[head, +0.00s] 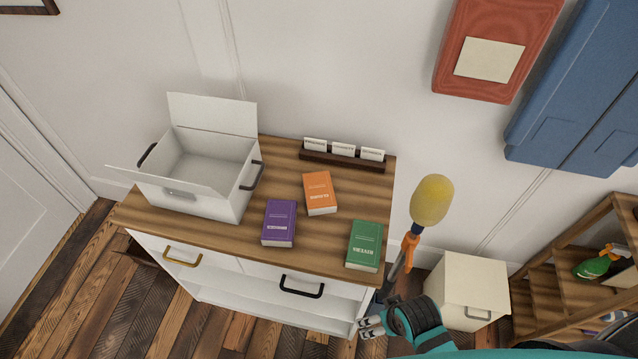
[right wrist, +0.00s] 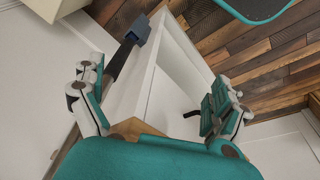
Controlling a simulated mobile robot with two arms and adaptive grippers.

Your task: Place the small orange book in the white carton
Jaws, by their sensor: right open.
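The small orange book (head: 319,192) lies flat on the wooden top of the white dresser, right of centre. The white carton (head: 200,175) stands open on the left of the same top, its flaps raised or spread, and its inside looks empty. My right gripper (head: 371,327) is open and empty, low in front of the dresser's right front corner, well below and apart from the book. In the right wrist view its two fingers (right wrist: 155,100) are spread with nothing between them. My left gripper is not in view.
A purple book (head: 279,222) and a green book (head: 364,245) lie near the orange one. A dark holder with white cards (head: 342,158) stands at the back. A yellow-headed duster (head: 431,201) rises right of the dresser, near a cream box (head: 467,290). A wooden shelf (head: 570,280) stands far right.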

